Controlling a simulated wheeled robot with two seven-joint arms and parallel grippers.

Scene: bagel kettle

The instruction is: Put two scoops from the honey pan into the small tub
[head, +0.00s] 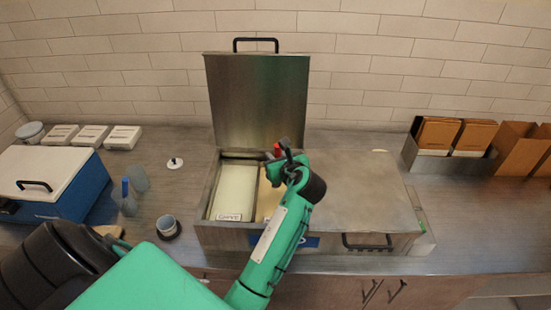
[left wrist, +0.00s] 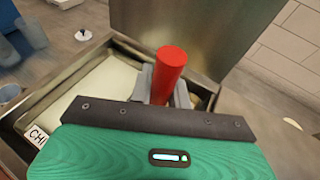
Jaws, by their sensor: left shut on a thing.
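My left gripper (head: 284,158) is over the open part of a steel counter unit and is shut on a red handle (left wrist: 171,72), seen upright between the fingers in the left wrist view. Whatever is at the handle's lower end is hidden by the gripper. Below it is a tan pan (head: 268,196), mostly covered by my arm; its label is not visible. Left of that is a pale pan (head: 236,190) with a white label, which also shows in the left wrist view (left wrist: 95,92). A small blue-grey tub (head: 168,226) stands on the counter left of the unit. My right gripper is not in view.
The unit's raised steel lid (head: 258,100) stands behind the pans; its right lid (head: 355,190) is closed. A bin of brown packets (head: 448,145) is at right. The counter in front of that bin is clear.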

